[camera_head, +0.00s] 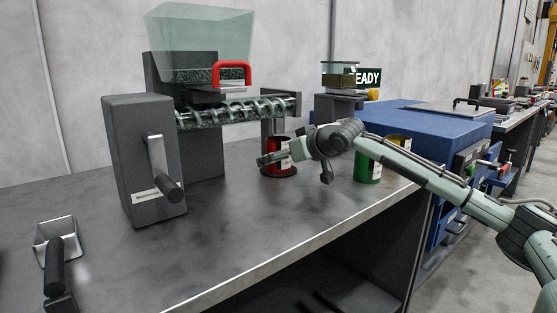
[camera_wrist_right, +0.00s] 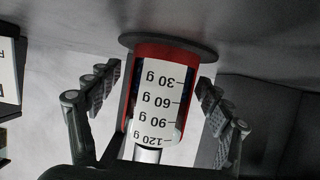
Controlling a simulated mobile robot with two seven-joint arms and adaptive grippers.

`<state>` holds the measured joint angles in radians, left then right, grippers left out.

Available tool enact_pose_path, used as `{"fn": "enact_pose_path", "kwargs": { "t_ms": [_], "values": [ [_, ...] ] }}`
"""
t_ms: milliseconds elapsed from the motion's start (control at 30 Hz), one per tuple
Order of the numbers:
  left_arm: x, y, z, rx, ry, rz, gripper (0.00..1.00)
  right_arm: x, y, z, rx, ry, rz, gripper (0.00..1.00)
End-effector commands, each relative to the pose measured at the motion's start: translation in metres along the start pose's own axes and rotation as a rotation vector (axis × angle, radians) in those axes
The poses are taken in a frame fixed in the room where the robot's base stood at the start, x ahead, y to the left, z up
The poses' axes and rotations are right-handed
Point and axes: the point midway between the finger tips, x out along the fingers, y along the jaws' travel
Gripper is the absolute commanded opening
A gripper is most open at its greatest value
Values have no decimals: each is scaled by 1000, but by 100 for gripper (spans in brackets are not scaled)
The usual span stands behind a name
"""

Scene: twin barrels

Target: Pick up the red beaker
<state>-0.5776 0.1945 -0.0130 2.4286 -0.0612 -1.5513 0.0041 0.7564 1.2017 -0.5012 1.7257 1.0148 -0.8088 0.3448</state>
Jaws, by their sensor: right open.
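The red beaker (camera_head: 271,146) stands upright on a round dark base (camera_head: 268,174) on the bench, below the outlet end of the screw feeder. My right gripper (camera_head: 293,164) is at the beaker and partly covers it in the head view. In the right wrist view, turned upside down, the red beaker (camera_wrist_right: 158,95) shows a white label with gram marks. The right gripper (camera_wrist_right: 158,80) is open there, with one finger on each side of the beaker and a gap visible beside each. My left gripper is not in view.
A green beaker (camera_head: 367,168) and a yellow beaker (camera_head: 400,141) stand to the right, behind my arm. The screw feeder (camera_head: 235,108) has a glass hopper (camera_head: 200,38) and a grey crank box (camera_head: 130,180). A metal scoop (camera_head: 55,240) lies front left. The front middle bench is clear.

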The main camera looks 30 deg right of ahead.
Motion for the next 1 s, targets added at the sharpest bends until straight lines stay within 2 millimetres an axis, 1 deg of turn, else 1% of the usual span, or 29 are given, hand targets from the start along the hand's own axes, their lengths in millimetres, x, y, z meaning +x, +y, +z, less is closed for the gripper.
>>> {"fn": "enact_pose_path", "kwargs": {
  "t_ms": [133, 167, 500, 600, 1000],
  "values": [
    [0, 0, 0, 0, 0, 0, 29, 0, 0, 0, 0, 0, 0, 79],
    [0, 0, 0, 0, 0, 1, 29, 0, 0, 0, 0, 0, 0, 76],
    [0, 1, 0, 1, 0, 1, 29, 0, 0, 0, 0, -1, 0, 34],
    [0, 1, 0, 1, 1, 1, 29, -1, 0, 0, 0, 0, 0, 23],
    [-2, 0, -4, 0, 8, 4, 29, -1, 0, -3, 0, 0, 0, 23]
  ]
}}
